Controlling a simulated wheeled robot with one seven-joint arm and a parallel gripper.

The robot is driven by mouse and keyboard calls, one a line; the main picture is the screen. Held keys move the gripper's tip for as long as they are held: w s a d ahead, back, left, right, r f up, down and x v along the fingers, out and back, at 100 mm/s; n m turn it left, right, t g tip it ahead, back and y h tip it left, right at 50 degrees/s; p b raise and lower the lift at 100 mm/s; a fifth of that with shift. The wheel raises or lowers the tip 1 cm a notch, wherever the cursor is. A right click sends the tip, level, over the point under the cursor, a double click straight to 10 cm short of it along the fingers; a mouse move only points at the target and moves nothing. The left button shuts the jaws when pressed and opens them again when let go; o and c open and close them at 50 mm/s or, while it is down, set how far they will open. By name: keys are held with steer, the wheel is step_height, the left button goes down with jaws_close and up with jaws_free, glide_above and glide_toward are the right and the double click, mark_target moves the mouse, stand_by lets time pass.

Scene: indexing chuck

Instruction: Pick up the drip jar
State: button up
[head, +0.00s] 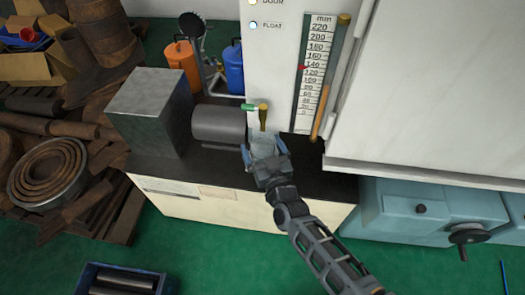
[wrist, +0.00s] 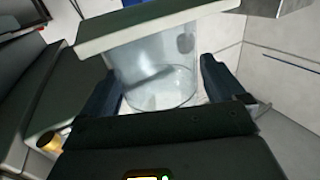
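The drip jar is a clear glass cylinder (head: 263,146) on the dark bench top, below a small brass spout (head: 263,117) with a green handle. It also shows in the wrist view (wrist: 155,80), between the two dark blue fingers. My gripper (head: 265,153) reaches in from the front with one finger on each side of the jar. The fingers are spread about as wide as the jar; firm contact on both sides is not visible. In the wrist view, a pale green-grey slab edge (wrist: 150,25) crosses over the top of the jar and hides its upper part.
A grey cylinder (head: 218,125) and a metal block (head: 150,112) stand left of the jar. A white panel with a millimetre scale (head: 315,75) rises behind, and a large white cabinet (head: 435,90) overhangs at right. Orange (head: 183,62) and blue (head: 234,68) cans stand behind.

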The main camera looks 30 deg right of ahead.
steer(key=c, duration=0.9)
steer(key=shift+c, duration=0.2)
steer(key=shift+r, duration=0.15)
